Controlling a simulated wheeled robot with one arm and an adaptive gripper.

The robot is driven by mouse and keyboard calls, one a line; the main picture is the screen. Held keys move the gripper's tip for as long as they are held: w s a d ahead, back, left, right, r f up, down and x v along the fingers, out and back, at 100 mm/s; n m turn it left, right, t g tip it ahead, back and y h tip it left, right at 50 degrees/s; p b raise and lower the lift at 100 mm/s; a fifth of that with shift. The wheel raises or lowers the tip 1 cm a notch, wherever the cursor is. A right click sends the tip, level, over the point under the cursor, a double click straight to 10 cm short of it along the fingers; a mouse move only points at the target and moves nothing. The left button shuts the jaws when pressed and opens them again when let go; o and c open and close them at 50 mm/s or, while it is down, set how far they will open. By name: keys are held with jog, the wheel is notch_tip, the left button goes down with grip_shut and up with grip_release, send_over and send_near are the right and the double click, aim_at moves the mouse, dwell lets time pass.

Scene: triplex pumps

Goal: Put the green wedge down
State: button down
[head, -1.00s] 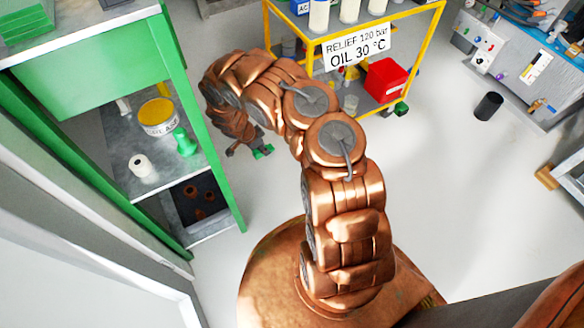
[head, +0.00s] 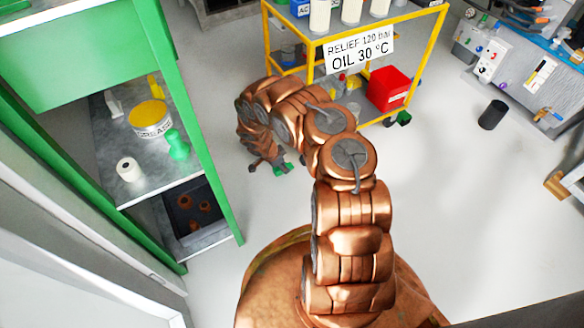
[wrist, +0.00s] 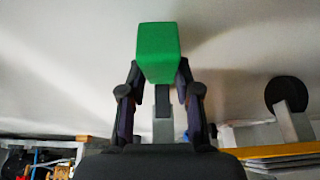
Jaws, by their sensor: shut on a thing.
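The green wedge (wrist: 157,52) sits between the two fingers of my gripper (wrist: 158,80) in the wrist view, with a plain pale surface behind it. My gripper is shut on it. In the head view my gripper (head: 268,163) hangs over the grey floor between the green shelf and the yellow cart. Only a small green part of the wedge (head: 280,169) shows there, the rest being hidden by the gripper. I cannot tell how high above the floor it is.
A green shelf unit (head: 188,120) with a grease tin (head: 150,122), a green bottle (head: 177,146) and a white roll (head: 129,169) stands left. A yellow cart (head: 412,75) with a red box (head: 388,88) stands behind. A dark cylinder (head: 492,114) stands right. Open floor (head: 455,210) lies between.

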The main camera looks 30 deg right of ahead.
aim_at(291, 165)
jog(key=d+f, duration=0.1)
jog(key=d+f+b, duration=0.1)
jog(key=d, duration=0.1)
jog(key=shift+s+d+f+b, duration=0.2)
jog(key=shift+d+f+b, duration=0.1)
jog(key=shift+f, duration=0.05)
jog(key=shift+d, duration=0.3)
jog(key=shift+f, duration=0.25)
jog(key=c, duration=0.8)
grip_release()
jog(key=shift+r, duration=0.15)
